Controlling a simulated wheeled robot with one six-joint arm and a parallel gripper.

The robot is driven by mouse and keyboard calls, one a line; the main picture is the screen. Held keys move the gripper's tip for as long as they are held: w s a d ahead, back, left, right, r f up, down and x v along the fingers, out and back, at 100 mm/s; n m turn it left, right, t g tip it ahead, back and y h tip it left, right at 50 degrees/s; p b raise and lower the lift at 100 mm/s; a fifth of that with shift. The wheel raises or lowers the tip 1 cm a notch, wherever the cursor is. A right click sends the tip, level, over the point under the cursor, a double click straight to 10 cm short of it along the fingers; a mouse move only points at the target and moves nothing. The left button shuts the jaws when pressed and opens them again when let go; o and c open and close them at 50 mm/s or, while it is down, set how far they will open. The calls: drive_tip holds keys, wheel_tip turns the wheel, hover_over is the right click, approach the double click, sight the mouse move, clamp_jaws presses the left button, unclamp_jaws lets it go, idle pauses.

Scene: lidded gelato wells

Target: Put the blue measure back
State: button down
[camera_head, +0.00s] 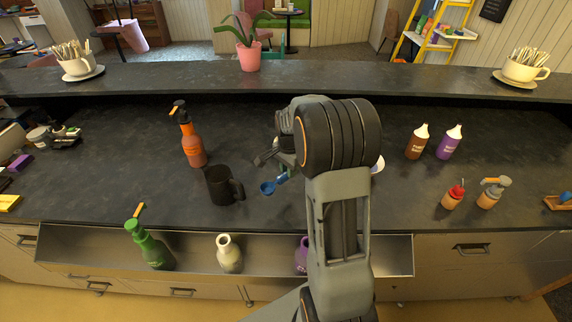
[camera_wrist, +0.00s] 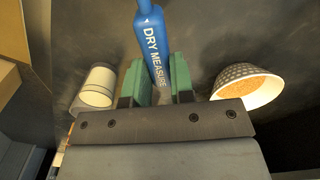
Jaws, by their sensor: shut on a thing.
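The blue measure (camera_head: 268,187) is held over the dark counter, just right of the black mug (camera_head: 218,187), with its scoop end toward the mug. In the wrist view its blue handle (camera_wrist: 158,45), lettered DRY MEASURE, runs between the green finger pads. My gripper (camera_wrist: 158,82) is shut on this handle. In the head view my arm hides much of the gripper and the counter behind it. I cannot tell whether the measure touches the counter.
An orange pump bottle (camera_head: 191,142) stands behind the mug. A patterned bowl with orange contents (camera_wrist: 248,86) and a white cup (camera_wrist: 97,86) flank the gripper. A steel trough (camera_head: 190,262) along the front holds green (camera_head: 152,248), cream (camera_head: 229,254) and purple (camera_head: 301,256) bottles.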

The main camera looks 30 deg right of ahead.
sight(289, 194)
drive_tip(key=shift+s, duration=0.1)
drive_tip(key=shift+f, duration=0.1)
drive_tip(key=shift+f+b, duration=3)
drive_tip(key=shift+f, duration=0.85)
drive_tip(key=shift+f+b, duration=0.35)
drive_tip(key=shift+f, duration=0.15)
drive_tip(key=c, duration=1.3)
unclamp_jaws()
drive_tip(key=shift+o, duration=0.2)
drive_tip(key=o, duration=0.5)
drive_tip(key=shift+r, duration=0.1)
